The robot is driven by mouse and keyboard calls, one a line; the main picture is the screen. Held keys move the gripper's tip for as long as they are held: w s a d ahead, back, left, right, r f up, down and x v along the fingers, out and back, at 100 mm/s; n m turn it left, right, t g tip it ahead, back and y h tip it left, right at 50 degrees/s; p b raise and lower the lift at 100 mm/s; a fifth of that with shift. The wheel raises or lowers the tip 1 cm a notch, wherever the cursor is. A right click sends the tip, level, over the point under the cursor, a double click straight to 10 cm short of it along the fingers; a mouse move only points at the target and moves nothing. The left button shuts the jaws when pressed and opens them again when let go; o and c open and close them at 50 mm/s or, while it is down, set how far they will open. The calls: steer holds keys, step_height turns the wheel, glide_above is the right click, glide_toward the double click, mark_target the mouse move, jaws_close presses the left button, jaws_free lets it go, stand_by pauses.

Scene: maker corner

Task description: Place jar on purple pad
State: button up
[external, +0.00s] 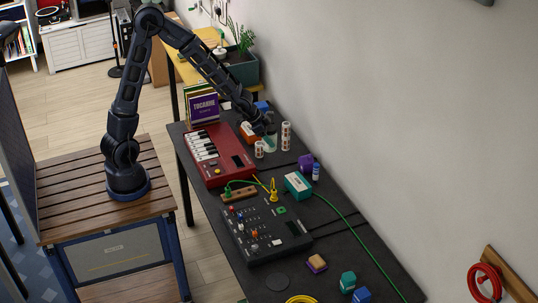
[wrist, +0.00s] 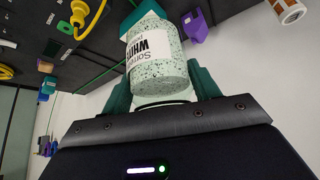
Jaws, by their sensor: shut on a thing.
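The jar (wrist: 155,58) is a pale, dark-speckled cylinder with a white printed label. In the wrist view it sits between the green fingers of my gripper (wrist: 163,88), which is shut on it. In the external view my gripper (external: 268,132) is over the far part of the dark table, and the jar (external: 270,144) shows small and pale beneath it. I cannot tell whether the jar touches the table. No flat purple pad is clearly visible. A purple block-like thing (external: 305,162) stands to the right of the jar; it also shows in the wrist view (wrist: 196,26).
Patterned cylinders (external: 286,136) stand close to the jar. A red keyboard (external: 218,155) lies to the left. A teal-and-white box (external: 298,185), a yellow plug (external: 273,191) and a black control panel (external: 265,228) are nearer. A green cable (external: 345,222) crosses the table (external: 250,279).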

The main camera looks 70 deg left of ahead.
steer(key=w+d+m+h, duration=0.1)
steer(key=w+d+m, duration=0.15)
steer(key=d, duration=0.95)
step_height(320, 180, up, 3)
steer(key=m+g+h, duration=0.3)
steer(key=m+g, duration=0.1)
steer(key=m, duration=0.3)
glide_above(317, 260)
step_height(317, 260, down, 19)
steer(key=shift+w+f, duration=0.1)
steer(key=shift+f, duration=0.1)
steer(key=o, duration=1.2)
steer(key=v, duration=1.2)
steer(key=shift+d+r, duration=0.1)
steer(key=shift+r, duration=0.1)
